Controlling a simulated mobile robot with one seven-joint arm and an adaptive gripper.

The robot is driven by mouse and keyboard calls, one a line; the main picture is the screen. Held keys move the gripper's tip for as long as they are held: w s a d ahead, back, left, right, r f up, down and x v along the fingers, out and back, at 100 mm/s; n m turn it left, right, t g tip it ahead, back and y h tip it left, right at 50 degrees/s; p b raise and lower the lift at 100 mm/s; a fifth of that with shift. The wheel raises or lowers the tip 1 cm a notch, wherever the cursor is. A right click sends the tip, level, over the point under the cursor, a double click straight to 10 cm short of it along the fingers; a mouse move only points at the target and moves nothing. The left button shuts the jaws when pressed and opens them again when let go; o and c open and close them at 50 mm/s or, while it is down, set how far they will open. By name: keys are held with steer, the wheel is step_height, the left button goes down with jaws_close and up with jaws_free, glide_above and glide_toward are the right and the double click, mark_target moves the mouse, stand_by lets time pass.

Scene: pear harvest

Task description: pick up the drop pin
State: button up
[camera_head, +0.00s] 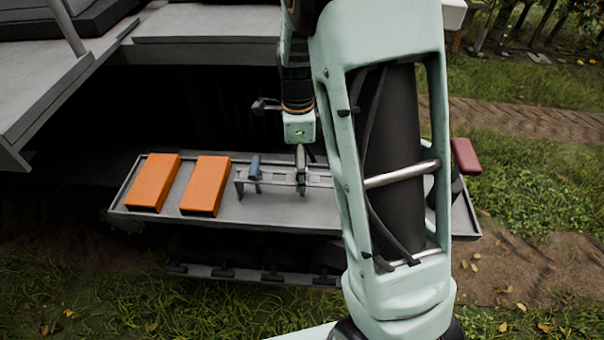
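A small rack (275,181) with a notched top stands on a grey tray. A blue-handled piece (255,167) sits upright at its left part; it may be the drop pin, but I cannot be sure. My gripper (301,180) points down over the middle of the rack, right of the blue piece and apart from it. Its fingers appear narrow and edge-on, so I cannot tell whether they are open, shut or holding something. My arm hides the rack's right end.
Two orange blocks (153,182) (206,185) lie on the left of the grey tray (285,218). A red piece (466,156) shows at the tray's right end, beyond my arm. A grey platform (207,22) overhangs a dark recess behind. Grass and soil lie around.

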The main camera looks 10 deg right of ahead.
steer(key=f, duration=0.2)
steer(key=d+f, duration=0.1)
steer(key=f, duration=0.1)
steer(key=shift+w+f, duration=0.15)
steer(key=shift+f, duration=0.55)
steer(key=c, duration=1.4)
steer(key=shift+c, duration=0.5)
